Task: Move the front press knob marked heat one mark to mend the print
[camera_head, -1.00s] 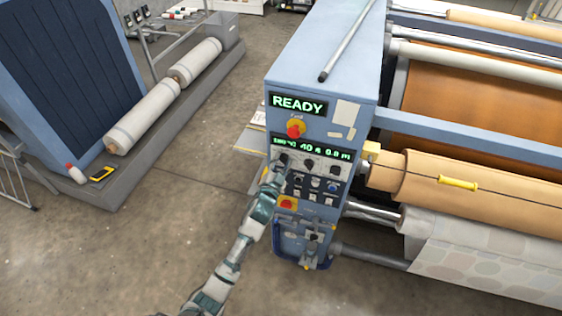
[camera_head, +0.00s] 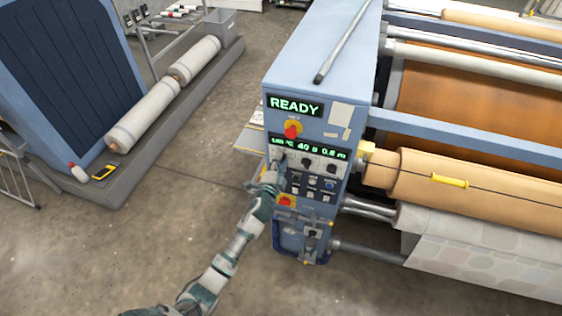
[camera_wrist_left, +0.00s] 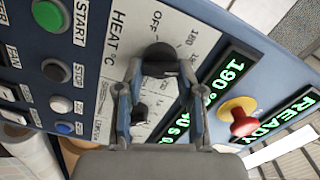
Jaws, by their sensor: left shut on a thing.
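The black heat knob (camera_wrist_left: 160,58) is on the press's front panel, beside the printed words HEAT °C and OFF and a ring of marks. My left gripper (camera_wrist_left: 160,76) is shut on this knob, a finger on each side. The knob's pointer is hard to make out. In the head view the left gripper (camera_head: 277,168) reaches the upper left of the knob panel and mostly hides the knob. The green display (camera_wrist_left: 222,82) reads 190 in the wrist view. My right gripper is not in view.
A red stop button (camera_head: 292,131) on a yellow base sits above the display, under a READY sign (camera_head: 295,105). Two more knobs and several push buttons are close by on the panel. The rollers (camera_head: 470,180) are at the right.

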